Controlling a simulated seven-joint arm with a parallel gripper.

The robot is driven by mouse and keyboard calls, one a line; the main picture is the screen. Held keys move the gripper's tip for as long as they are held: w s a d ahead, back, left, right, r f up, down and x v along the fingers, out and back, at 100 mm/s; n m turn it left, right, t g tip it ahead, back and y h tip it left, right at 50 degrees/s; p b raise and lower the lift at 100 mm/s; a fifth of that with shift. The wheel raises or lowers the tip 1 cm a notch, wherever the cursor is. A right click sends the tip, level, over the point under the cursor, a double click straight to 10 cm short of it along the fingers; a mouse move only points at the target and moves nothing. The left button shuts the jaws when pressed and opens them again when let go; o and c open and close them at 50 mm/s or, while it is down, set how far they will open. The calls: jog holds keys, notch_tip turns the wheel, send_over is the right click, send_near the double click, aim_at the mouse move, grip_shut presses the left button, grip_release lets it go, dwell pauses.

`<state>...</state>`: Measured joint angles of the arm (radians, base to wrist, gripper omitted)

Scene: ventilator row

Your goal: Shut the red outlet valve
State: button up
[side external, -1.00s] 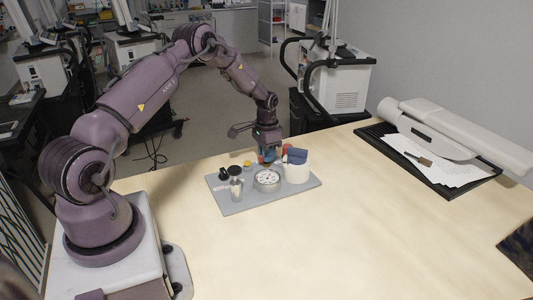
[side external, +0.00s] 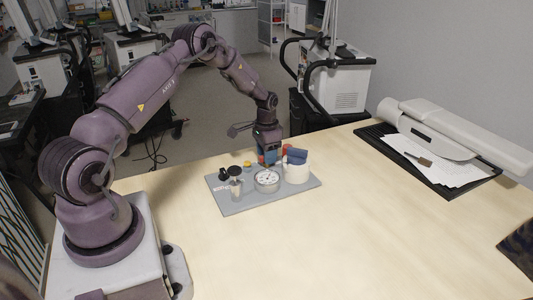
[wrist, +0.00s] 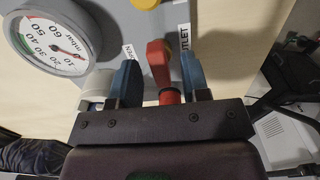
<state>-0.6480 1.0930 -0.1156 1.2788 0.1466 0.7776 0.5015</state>
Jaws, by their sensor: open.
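The red outlet valve has a lever (wrist: 160,62) and a round red base (wrist: 170,96) in the wrist view. The lever points up the picture, leaning slightly left, beside the OUTLET label (wrist: 184,42). My gripper (wrist: 160,78) is open, with one blue finger on each side of the valve; a gap shows on both sides. In the side external view my gripper (side external: 269,156) is low over the back of the grey panel (side external: 238,206). Red parts of the valve (side external: 287,149) show on either side of the fingers, and the middle is hidden.
A round mbar gauge (side external: 267,178) stands in front of my gripper. A yellow knob (side external: 247,164) and black-topped fittings (side external: 235,172) are at the left. The table's front is clear.

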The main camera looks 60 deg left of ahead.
notch_tip(320, 180, up, 13)
dwell(0.4)
jog(key=s+d+r+t, duration=0.2)
jog(key=s+d+r, duration=0.7)
jog(key=d, duration=0.5)
jog(key=s+d+r+t, duration=0.3)
jog(key=s+d+r, duration=0.6)
jog(key=s+d, duration=0.4)
jog(key=shift+s+d+r+t, duration=0.15)
jog(key=shift+s+d+t, duration=0.15)
jog(key=shift+s+d, duration=0.15)
